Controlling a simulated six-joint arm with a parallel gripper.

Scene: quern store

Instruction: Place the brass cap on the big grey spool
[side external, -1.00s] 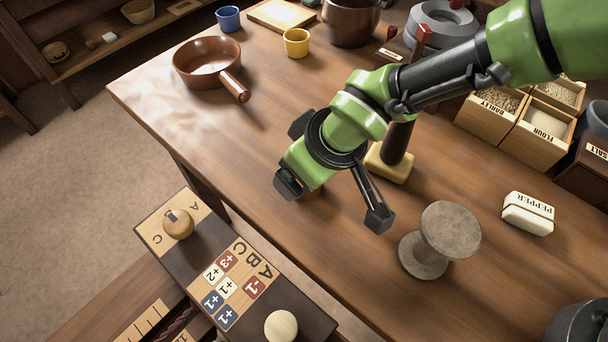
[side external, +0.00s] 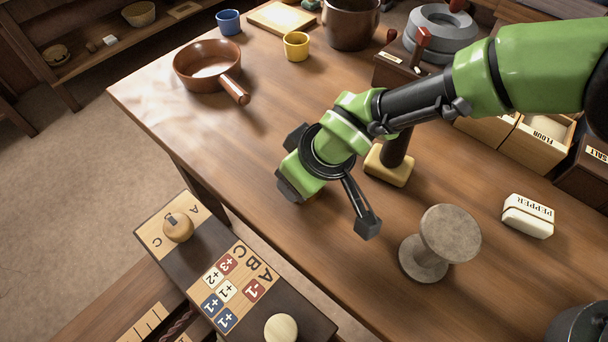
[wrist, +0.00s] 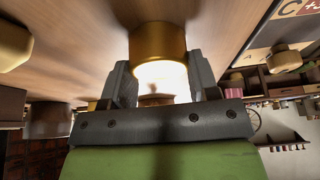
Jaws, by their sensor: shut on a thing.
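The brass cap (wrist: 157,42) is a short golden cylinder. In the wrist view it sits between the two fingers of my gripper (wrist: 160,78), which is shut on it. In the side external view my gripper (side external: 290,190) is over the middle of the table, left of the spool, and hides nearly all of the cap. I cannot tell whether the cap touches the table. The big grey spool (side external: 450,232) stands upright at the right, with its round top bare. A gap of table lies between my gripper and the spool.
A dark post on a yellow base (side external: 390,168) stands close behind my gripper. A white pepper block (side external: 528,216) is right of the spool. A brown pan (side external: 207,62) and a yellow cup (side external: 296,45) are at the back. A scoring board (side external: 235,285) is in front.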

